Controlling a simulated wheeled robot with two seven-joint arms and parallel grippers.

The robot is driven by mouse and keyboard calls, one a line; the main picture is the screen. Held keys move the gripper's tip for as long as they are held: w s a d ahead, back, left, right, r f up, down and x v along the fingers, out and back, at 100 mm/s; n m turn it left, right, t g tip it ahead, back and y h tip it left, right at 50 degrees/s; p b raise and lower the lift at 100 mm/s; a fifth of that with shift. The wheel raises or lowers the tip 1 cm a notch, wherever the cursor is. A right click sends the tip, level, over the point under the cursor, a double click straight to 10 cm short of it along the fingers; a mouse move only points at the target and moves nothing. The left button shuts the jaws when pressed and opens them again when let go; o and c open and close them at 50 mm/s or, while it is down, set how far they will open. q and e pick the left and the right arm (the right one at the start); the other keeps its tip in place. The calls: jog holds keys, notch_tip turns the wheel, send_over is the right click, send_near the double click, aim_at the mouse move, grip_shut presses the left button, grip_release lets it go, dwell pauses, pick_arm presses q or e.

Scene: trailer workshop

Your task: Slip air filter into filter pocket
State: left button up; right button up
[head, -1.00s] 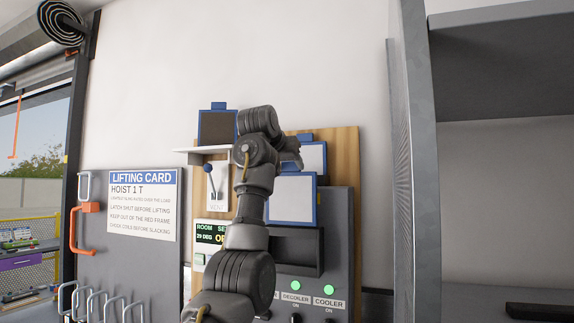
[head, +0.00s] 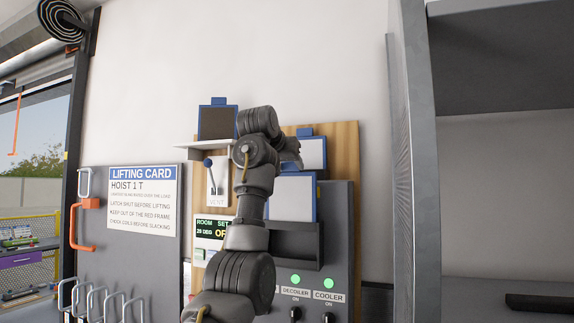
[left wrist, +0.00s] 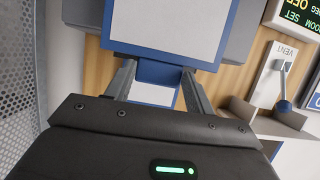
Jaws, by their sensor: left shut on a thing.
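The air filter (head: 290,197) is a white panel in a blue frame, upright in front of the wooden board. My left gripper (left wrist: 157,80) is shut on the blue tab at its top edge; the left wrist view shows the filter (left wrist: 166,28) beyond the fingers. In the head view my left arm hides the fingers and the filter's left side. The filter pocket (head: 302,246) is a dark box on the grey panel, right below the filter. The filter's lower edge meets the pocket's mouth; how deep it sits inside I cannot tell.
A second blue-framed white filter (head: 313,150) stands behind on the board. A dark-faced, blue-framed filter (head: 217,123) stands on a small shelf (head: 190,149) at left, above the vent lever (head: 209,163). A grey upright (head: 400,190) stands to the right.

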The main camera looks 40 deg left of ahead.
aim_at(290, 207)
pick_arm(q)
jog(key=shift+f+b, duration=4.9)
jog(key=shift+f, duration=0.7)
pick_arm(e)
notch_tip(290, 207, down, 10)
pick_arm(q)
jog(key=o, duration=1.4)
pick_arm(e)
jog(key=shift+r, duration=0.1)
